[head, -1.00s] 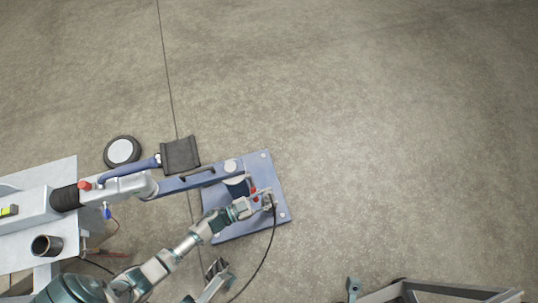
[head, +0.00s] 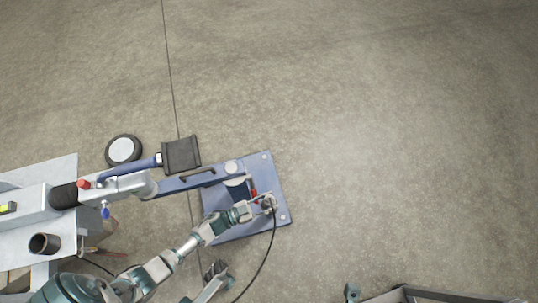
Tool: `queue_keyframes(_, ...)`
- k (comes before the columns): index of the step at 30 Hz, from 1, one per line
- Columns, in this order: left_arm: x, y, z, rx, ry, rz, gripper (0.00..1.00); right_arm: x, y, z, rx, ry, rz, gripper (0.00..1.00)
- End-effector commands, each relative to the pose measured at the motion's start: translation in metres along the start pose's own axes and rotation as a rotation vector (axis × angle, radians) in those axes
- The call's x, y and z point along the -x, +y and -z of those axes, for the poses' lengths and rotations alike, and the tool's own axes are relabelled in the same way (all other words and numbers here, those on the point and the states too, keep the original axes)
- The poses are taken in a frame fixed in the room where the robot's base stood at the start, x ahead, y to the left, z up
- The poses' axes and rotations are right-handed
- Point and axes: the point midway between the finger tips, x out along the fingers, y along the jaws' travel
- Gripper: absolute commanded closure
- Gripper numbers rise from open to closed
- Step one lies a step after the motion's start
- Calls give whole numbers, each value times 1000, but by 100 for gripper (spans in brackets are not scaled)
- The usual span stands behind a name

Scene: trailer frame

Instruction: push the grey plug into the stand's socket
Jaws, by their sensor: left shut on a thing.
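The blue stand (head: 277,181) has a flat base plate on the floor, right of the trailer's drawbar. My left gripper (head: 266,203) is over the plate's right part, shut on the grey plug (head: 269,204). A black cable (head: 266,257) runs from the plug down toward the bottom of the view. The socket cannot be made out; the gripper and plug cover that area, so I cannot tell whether the plug is in it. A small red part (head: 253,194) shows just beside the gripper.
The trailer drawbar (head: 190,181) reaches from the left to the stand. A black pad (head: 181,154) and a wheel (head: 123,150) lie above it. A dark metal frame (head: 440,294) is at the bottom right. The concrete floor to the right is clear.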

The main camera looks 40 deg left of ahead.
Motion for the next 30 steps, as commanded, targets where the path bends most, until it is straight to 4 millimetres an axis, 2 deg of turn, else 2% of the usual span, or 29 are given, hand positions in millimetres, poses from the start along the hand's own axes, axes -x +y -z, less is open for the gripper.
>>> queue_keyframes(4,0,0,-4,0,2,0,100,0,0,0,0,1,0,60)
queue_keyframes(5,0,0,-4,0,2,0,57,0,0,0,0,1,0,60)
queue_keyframes(8,0,0,-4,-1,2,0,32,0,0,1,0,1,0,60)
queue_keyframes(19,5,0,-6,0,-2,0,31,0,-1,4,1,4,4,60)
queue_keyframes(30,63,0,-6,0,-2,-1,31,-1,-1,4,1,4,2,60)
